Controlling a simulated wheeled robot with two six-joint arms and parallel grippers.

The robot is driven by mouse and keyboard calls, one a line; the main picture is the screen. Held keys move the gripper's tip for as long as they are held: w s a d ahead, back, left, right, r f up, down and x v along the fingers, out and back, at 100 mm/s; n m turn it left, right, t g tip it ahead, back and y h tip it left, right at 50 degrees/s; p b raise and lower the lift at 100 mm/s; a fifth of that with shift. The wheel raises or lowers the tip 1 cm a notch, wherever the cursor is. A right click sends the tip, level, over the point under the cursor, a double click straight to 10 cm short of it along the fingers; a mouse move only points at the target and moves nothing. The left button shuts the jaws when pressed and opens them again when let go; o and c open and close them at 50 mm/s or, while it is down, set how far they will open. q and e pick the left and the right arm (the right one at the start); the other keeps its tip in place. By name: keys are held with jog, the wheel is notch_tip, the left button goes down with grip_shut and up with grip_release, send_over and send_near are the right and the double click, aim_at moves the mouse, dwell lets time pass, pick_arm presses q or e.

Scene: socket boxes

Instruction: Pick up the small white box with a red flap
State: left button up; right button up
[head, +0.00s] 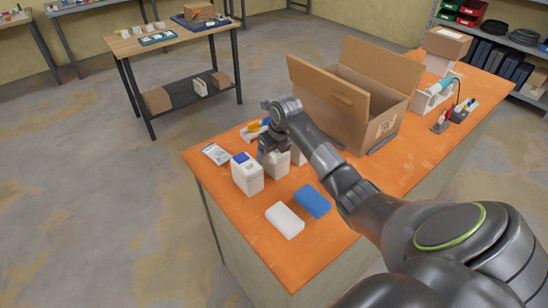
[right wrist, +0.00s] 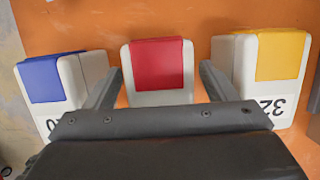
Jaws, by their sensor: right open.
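The small white box with a red flap (right wrist: 158,66) is in the middle of the right wrist view, between my right gripper's two fingers. In the head view my right gripper (head: 270,150) is over a white box (head: 278,168) whose top it hides; this appears to be the same box. The gripper is open, with one finger on each side of the box. I cannot tell whether the fingers touch it. The box stands on the orange table top. My left gripper is not in view.
A white box with a blue flap (right wrist: 45,82) and one with a yellow flap (right wrist: 272,60) stand close on either side. A white block (head: 285,220) and a blue block (head: 312,202) lie nearer. A large open carton (head: 385,100) stands behind.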

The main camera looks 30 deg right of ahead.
jog(key=shift+f+b, duration=0.2)
jog(key=shift+b, duration=0.15)
dwell(0.4)
jog(key=c, duration=1.4)
jog(key=shift+o, duration=0.2)
